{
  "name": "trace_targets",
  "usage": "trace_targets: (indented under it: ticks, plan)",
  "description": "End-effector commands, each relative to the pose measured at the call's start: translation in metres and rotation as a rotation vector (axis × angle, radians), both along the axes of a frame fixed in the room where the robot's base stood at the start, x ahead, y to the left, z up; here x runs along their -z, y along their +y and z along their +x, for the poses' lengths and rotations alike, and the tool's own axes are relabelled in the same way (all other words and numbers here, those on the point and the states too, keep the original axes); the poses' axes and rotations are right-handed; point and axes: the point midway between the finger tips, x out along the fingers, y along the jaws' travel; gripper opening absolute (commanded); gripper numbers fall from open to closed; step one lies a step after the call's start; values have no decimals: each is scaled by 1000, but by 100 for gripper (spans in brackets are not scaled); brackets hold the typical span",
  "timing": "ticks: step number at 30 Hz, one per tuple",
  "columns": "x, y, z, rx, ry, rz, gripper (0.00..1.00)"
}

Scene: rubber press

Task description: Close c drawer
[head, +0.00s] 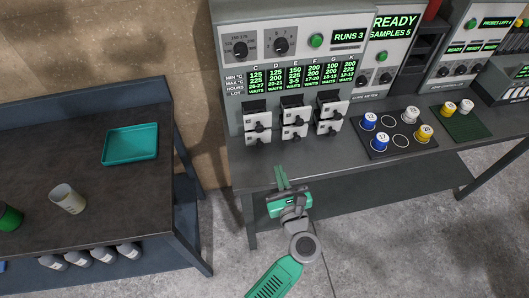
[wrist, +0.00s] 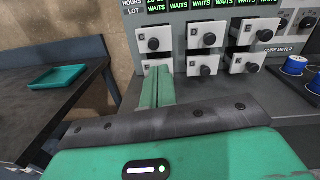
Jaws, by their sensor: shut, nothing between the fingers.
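The press front (head: 290,85) carries two rows of three small white-fronted drawers with black knobs. The upper left drawer (head: 252,119), which appears to be the c drawer, also shows in the wrist view (wrist: 141,33); its letter is too small to read surely. The upper-row drawers show dark tops and seem to stand out from the panel; how far is hard to tell. My gripper (head: 281,176) is shut and empty, in front of and below the drawers, apart from them. In the wrist view its fingers (wrist: 157,88) partly hide the lower left drawer.
The grey bench (head: 245,165) is clear in front of the drawers. A dark mat (head: 384,147) with blue and yellow-capped spools is at right. A teal tray (head: 131,143) and a beige cup (head: 67,198) stand on the left table (head: 95,185). A floor gap separates the tables.

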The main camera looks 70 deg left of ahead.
Motion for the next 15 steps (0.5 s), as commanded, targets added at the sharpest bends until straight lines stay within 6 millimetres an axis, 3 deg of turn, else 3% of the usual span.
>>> trace_targets:
  ticks: [1, 2, 8, 15]
  plan:
    - [16, 2, -7, -14, 66, 18, 0]
    - [19, 3, -10, -19, 98, 27, 0]
    - [18, 7, -12, -25, 127, 38, 0]
    - [17, 49, -8, -27, 123, 37, 0]
